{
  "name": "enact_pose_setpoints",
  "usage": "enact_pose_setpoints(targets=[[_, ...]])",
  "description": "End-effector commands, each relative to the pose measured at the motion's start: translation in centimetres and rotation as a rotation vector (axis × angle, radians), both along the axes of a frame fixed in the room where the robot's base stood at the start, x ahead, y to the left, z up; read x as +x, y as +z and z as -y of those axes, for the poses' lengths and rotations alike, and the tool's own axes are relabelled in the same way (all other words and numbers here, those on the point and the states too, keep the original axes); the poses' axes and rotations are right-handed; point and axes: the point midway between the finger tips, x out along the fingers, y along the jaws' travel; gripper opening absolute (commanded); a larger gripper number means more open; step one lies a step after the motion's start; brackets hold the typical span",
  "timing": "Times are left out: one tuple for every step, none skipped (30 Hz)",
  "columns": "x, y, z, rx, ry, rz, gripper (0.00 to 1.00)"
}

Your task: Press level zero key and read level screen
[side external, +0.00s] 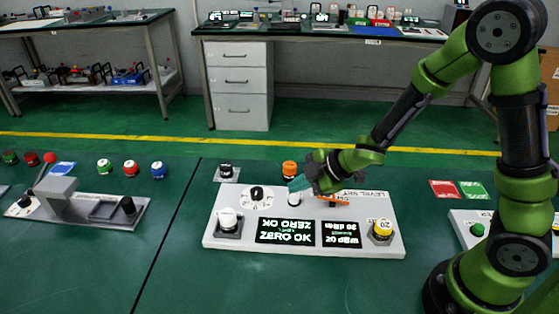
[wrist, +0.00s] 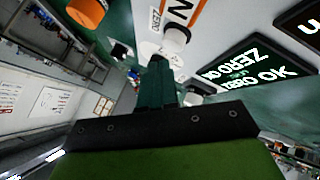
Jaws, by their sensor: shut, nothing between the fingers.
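The white panel (side external: 385,215) lies on the green table. Its wide black level screen (side external: 286,231) appears upside down in the side view and reads "ZERO OK" in large letters. In the wrist view the screen (wrist: 243,82) also shows "ZERO OK". A small white key (side external: 294,199) stands behind the screen. It seems to be the white cylinder (wrist: 176,37) near a "ZERO" label (wrist: 155,19) in the wrist view. My gripper (side external: 299,184) is shut and empty, tilted down, with its tips close to this key. I cannot tell whether they touch. The tips also show in the wrist view (wrist: 158,60).
A smaller screen (side external: 342,234) reads about "20 dBm". A yellow button (side external: 381,230), white button (side external: 228,218) and black dial knob (side external: 257,192) sit on the panel. Orange (side external: 289,168) and black (side external: 226,170) buttons stand behind it. Another fixture (side external: 85,208) is at left.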

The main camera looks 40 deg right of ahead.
Motion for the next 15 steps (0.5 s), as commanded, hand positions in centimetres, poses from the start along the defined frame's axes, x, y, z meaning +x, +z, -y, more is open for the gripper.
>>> enact_pose_setpoints(targets=[[0.1, 0.4, 0.0, 0.003, -0.001, 0.003, 0.0], [0.1, 0.7, 0.0, 0.003, 0.0, 0.003, 0.0], [0.1, 1.1, 0.0, 0.003, 0.0, 0.004, 0.0], [0.1, 1.5, 0.0, 0.003, -0.001, 0.005, 0.0], [0.1, 1.8, 0.0, 0.002, -0.001, 0.005, 0.0], [0.1, 2.2, 0.0, 0.002, -0.002, 0.005, 0.0], [0.1, 2.5, 0.0, 0.0, -0.001, 0.005, 0.0], [0.1, 2.8, 0.0, 0.0, -0.001, 0.006, 0.0], [0.1, 3.2, 0.0, 0.001, 0.0, 0.005, 0.0], [0.1, 3.5, 0.0, 0.002, 0.0, 0.004, 0.0], [0.1, 3.7, 0.0, 0.003, -0.001, 0.003, 0.0], [0.1, 4.1, 0.0, 0.002, 0.001, 0.003, 0.0], [0.0, 4.3, 0.0, 0.001, 0.001, 0.003, 0.0], [0.1, 4.5, 0.0, 0.001, 0.0, 0.003, 0.0], [0.1, 4.7, 0.1, 0.0, -0.001, 0.003, 0.0]])
